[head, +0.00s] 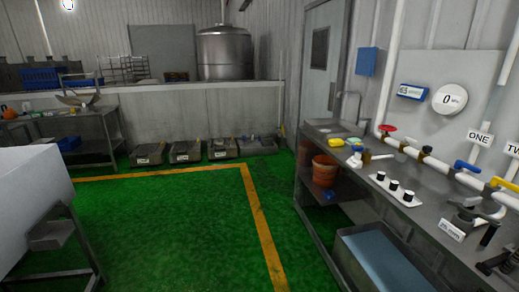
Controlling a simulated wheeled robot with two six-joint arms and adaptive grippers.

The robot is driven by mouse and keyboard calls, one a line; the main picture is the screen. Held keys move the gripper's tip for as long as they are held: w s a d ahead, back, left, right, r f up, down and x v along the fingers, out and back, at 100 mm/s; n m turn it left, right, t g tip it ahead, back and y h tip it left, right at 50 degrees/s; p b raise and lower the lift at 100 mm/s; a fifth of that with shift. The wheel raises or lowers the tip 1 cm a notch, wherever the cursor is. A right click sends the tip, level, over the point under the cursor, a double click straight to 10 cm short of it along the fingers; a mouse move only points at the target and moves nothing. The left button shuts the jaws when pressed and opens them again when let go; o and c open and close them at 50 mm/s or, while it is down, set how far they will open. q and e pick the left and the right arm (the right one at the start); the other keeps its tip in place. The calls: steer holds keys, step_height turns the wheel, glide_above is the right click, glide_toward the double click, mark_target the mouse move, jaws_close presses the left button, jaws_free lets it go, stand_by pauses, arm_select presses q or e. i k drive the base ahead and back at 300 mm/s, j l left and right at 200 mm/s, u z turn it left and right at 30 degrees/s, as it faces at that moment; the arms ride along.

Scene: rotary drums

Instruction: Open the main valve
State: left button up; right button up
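A white pipe (408,150) runs along the wall above the right-hand counter. A small red valve handle (387,128) sits at its far end, where a vertical pipe meets it. Further along are a blue valve handle (466,166) near a sign "ONE" and a yellow valve handle (503,184) near a sign "TWO". I see no readable label that marks one as the main valve. A round white gauge (449,99) on the wall reads 0. Neither of my grippers is in view.
The metal counter (345,178) holds black knobs (394,185) and a grey fixture (468,217). An orange bucket (325,170) stands under it. The green floor (185,225) in the middle is clear. A white tank (30,195) stands left.

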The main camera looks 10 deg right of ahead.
mark_target(388, 128)
steer(key=i, duration=3.35)
